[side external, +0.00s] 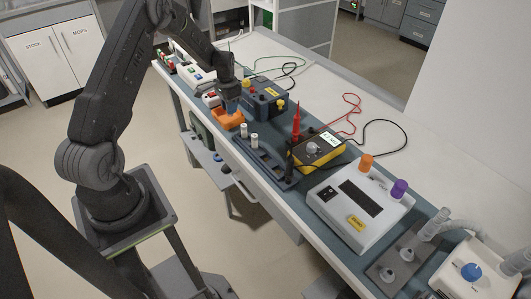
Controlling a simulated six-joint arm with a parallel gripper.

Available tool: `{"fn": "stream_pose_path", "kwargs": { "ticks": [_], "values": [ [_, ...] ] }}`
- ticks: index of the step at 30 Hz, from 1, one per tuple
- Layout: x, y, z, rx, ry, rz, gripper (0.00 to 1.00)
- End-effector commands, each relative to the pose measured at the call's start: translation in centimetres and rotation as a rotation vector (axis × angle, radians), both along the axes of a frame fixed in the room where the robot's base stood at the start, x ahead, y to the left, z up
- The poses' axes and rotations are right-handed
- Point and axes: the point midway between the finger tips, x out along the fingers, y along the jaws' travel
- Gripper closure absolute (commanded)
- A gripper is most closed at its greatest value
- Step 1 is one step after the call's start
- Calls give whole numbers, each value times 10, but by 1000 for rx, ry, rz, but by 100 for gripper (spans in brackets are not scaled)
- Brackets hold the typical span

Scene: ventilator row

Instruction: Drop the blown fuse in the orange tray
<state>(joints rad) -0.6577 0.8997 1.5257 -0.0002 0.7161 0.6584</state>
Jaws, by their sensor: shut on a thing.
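My gripper (231,106) is at the far part of the bench, just above the orange tray (228,121). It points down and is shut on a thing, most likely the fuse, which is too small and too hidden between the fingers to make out. The orange tray is small and sits on the grey-blue mat. Its inside is partly covered by my gripper. Two white cylinders, which look like fuses, stand upright at the dark grey rack (266,160), in front of the tray.
A dark blue-grey box (265,103) with knobs stands close right of my gripper. A yellow multimeter (316,148), its red probe (296,122) upright, and a white device (359,205) stand nearer. Red and black cables lie on the white benchtop at the right.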

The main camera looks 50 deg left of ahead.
Motion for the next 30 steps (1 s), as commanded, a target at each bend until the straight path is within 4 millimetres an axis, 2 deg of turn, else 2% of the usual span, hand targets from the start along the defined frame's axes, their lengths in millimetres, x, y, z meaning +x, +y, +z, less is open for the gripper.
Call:
{"fn": "stream_pose_path", "kwargs": {
  "ticks": [6, 16, 17, 18, 25, 30],
  "values": [
    [0, 0, -15, 0, -1, 0, 100],
    [0, 0, -18, 0, -1, 0, 100],
    [0, 0, -18, 0, -1, 0, 75],
    [0, 0, -18, 0, -1, 0, 71],
    [0, 0, -18, 0, 0, 0, 49],
    [0, 0, -18, 0, 0, 0, 48]
  ]
}}
